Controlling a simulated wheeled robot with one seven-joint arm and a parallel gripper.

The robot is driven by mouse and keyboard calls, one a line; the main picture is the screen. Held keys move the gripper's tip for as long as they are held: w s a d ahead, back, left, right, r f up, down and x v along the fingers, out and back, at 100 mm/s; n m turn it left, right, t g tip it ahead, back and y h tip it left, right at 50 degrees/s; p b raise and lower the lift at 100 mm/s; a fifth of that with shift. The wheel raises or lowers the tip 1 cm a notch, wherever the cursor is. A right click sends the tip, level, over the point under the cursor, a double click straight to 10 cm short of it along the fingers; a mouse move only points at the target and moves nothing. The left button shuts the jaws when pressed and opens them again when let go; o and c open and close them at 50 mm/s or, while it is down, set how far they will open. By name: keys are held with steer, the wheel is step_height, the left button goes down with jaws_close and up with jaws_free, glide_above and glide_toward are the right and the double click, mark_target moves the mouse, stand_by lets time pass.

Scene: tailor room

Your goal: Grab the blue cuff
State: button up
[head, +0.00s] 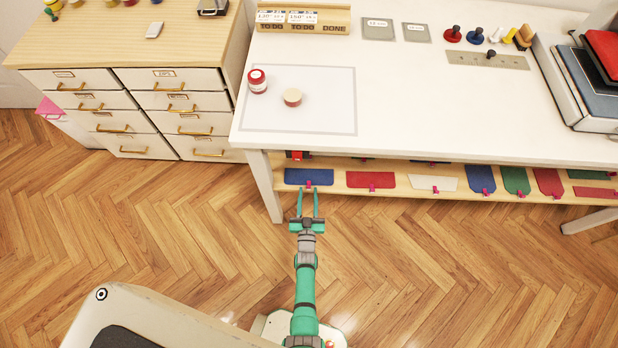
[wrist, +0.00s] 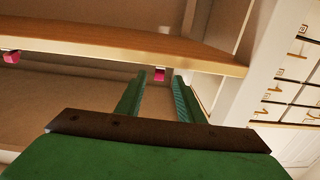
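The blue cuff (head: 300,176) looks like a flat, wide blue piece lying at the front left of the shelf under the white table. A small pink tab (head: 308,184) sits at its front edge. My gripper (head: 308,192) is open and empty, just in front of this piece, pointing at the tab. In the wrist view, my gripper (wrist: 158,82) has its fingers spread, with the pink tab (wrist: 159,74) at the shelf edge showing between and just past the tips. The blue cloth itself cannot be made out in the wrist view.
The wooden shelf (head: 331,188) also bears a red piece (head: 370,179), a white piece (head: 432,183), another blue piece (head: 481,178) of pocket-like shape and green ones. The table leg (head: 264,190) stands close left of my gripper. The tabletop (head: 420,110) is above. Floor in front is clear.

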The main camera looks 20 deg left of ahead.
mark_target(309, 188)
steer(key=shift+x, duration=2.25)
steer(key=shift+d, duration=0.1)
jaws_close()
